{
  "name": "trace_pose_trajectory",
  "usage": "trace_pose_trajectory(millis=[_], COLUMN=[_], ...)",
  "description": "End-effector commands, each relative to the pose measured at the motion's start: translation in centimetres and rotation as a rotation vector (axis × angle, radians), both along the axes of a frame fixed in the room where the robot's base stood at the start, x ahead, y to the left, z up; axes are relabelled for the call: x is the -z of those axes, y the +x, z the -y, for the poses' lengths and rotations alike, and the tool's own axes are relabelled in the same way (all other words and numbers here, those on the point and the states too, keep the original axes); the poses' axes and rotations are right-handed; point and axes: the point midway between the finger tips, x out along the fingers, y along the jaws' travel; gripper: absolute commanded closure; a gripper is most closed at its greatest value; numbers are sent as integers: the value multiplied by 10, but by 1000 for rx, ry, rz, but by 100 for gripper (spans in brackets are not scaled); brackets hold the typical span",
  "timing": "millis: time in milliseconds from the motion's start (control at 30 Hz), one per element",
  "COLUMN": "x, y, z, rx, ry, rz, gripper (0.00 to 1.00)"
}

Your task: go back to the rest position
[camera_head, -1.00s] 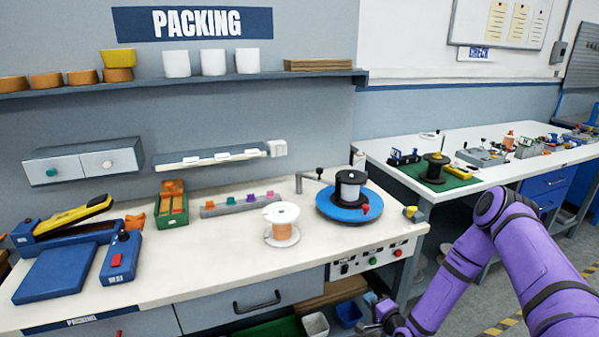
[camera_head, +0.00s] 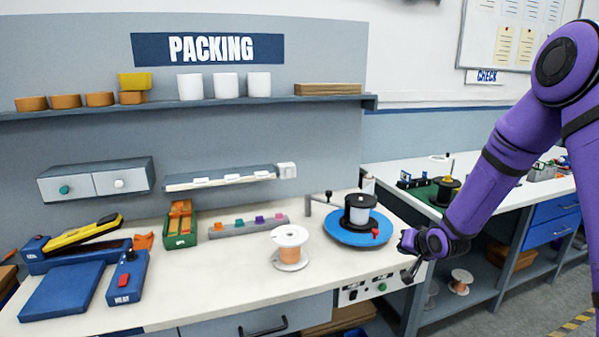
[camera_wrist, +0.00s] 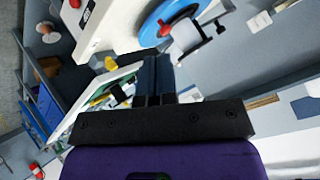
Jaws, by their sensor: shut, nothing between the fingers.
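My gripper (camera_head: 408,268) is at the end of my purple arm, in front of the right end of the packing bench (camera_head: 210,290) in the head view. In the wrist view my gripper (camera_wrist: 154,62) shows its two dark fingers side by side, shut with nothing between them. The blue round turntable (camera_head: 352,233) stands on the bench just left of my gripper, with a black and white spool (camera_head: 359,209) on it. The turntable also shows in the wrist view (camera_wrist: 153,28), beyond the fingertips.
A white spool with orange winding (camera_head: 290,248) stands on the bench. A heat sealer (camera_head: 78,240) is at the left. A control panel (camera_head: 375,289) is on the bench front near my gripper. A second bench (camera_head: 400,176) stands behind my arm. The floor at the lower right is clear.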

Motion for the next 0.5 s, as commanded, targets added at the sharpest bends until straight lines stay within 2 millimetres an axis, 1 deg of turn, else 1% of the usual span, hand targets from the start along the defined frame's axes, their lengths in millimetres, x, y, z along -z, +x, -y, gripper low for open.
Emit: trace_pose_trajectory(millis=[33,100,267,300,367,500], x=[-20,-41,-89,-100,-117,-154], y=[-4,-12,-35,-41,-52,-81], z=[1,4,9,10,12,14], rx=[-4,-8,-14,-16,-15,-17], ry=[-37,-85,-184,-207,-239,-305], rz=[-1,-16,-50,-58,-72,-104], gripper=[100,100,100,100,100,100])
